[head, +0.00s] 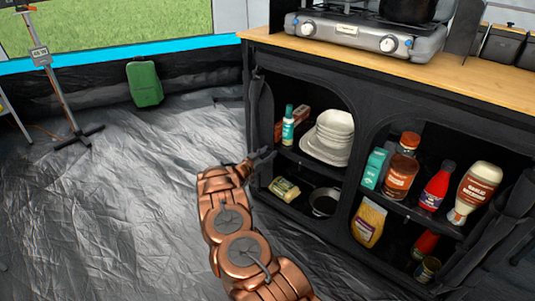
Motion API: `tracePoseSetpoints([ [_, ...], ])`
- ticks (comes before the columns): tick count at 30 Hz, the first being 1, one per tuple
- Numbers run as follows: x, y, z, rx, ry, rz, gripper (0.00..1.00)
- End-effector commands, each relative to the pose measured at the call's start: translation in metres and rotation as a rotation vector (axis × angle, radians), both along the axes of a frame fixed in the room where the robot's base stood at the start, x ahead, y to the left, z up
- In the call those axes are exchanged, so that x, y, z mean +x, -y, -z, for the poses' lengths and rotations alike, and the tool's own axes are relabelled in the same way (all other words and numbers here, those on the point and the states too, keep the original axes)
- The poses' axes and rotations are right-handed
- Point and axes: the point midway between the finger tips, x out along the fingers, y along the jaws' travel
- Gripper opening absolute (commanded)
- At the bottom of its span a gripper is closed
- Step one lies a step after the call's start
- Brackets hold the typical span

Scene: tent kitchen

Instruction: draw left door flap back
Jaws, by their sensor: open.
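The camping cupboard (365,105) is black fabric with two open compartments. The left door flap (261,105) is dark cloth bunched along the left side of the left opening, so that compartment's contents show. My gripper (264,156) is open, at the end of my copper-coloured arm. It is in front of the cupboard's left edge, by the lower part of the left flap. Its fingers are small and dark against the cloth, and I cannot tell whether they touch it.
The left compartment holds white bowls (334,130), a green-capped bottle (288,125) and a dark pot (324,202). Sauce bottles (401,168) stand in the right compartment. A stove (367,33) sits on the wooden top. The grey floor (120,200) to the left is largely clear.

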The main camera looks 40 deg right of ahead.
Motion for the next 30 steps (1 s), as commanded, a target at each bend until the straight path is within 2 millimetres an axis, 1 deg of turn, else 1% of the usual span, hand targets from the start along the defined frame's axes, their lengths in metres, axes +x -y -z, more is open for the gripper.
tracePoseSetpoints([
  [1,0.001,-0.001,0.0,0.0,0.0,-0.003,0.52],
  [4,0.002,-0.003,0.0,0.001,0.0,-0.005,0.62],
  [13,0.002,-0.003,0.0,0.001,0.0,-0.005,0.62],
  [17,0.001,-0.009,0.001,0.002,-0.001,-0.005,0.62],
  [20,-0.001,-0.02,0.002,0.003,-0.004,-0.005,0.62],
  [22,-0.001,-0.031,0.001,0.005,-0.004,-0.007,0.62],
  [30,-0.008,-0.083,0.0,0.003,0.001,-0.007,0.62],
])
